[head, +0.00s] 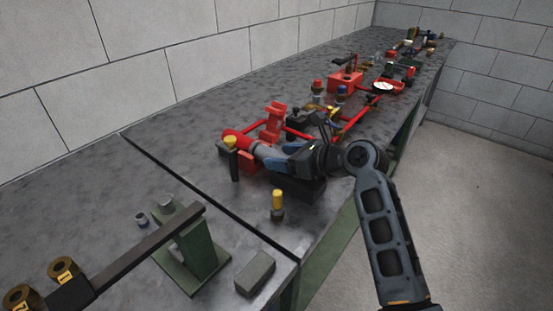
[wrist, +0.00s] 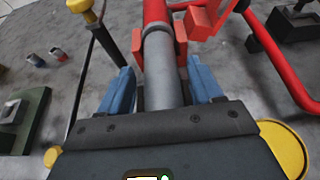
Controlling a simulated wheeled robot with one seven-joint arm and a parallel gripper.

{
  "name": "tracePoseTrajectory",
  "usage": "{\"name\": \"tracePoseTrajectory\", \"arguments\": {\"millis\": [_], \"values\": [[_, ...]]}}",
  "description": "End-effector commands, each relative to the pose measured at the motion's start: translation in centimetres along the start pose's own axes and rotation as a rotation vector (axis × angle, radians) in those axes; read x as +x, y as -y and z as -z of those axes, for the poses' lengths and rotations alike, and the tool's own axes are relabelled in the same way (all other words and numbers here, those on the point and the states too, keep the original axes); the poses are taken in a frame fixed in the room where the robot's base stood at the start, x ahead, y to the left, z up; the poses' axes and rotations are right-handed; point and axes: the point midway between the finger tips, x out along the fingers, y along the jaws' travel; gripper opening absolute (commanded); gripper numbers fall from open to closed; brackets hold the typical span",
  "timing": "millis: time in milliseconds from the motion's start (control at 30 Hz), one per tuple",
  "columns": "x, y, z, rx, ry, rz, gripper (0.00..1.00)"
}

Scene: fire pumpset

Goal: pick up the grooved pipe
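A grey pipe with a ring near its far end, which I take for the grooved pipe (head: 265,151), lies by a red cylindrical piece (head: 238,137) on the bench. In the wrist view the pipe (wrist: 161,70) runs away between my two blue fingers, with the red piece (wrist: 155,12) in line beyond it. My gripper (wrist: 160,82) is open, one finger on each side of the pipe, with small gaps showing. The pipe's near end is hidden behind the gripper body. In the head view my gripper (head: 283,156) partly covers the pipe.
A yellow-topped black post (head: 233,160) stands close left of the pipe, and a yellow-capped piece (head: 278,204) stands nearer. Red pipework (head: 355,118) runs along the bench beyond. A green stand (head: 200,245) is at front left. The bench's back left is clear.

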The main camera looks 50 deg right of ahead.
Motion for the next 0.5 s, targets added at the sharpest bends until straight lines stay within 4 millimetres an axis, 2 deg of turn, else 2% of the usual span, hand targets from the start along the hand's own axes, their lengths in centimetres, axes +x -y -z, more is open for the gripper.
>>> {"name": "tracePoseTrajectory", "arguments": {"millis": [67,500], "values": [[-0.01,0.0,0.01,0.0,0.0,0.0,0.56],[-0.03,0.0,0.02,0.0,0.0,0.0,0.14]]}}
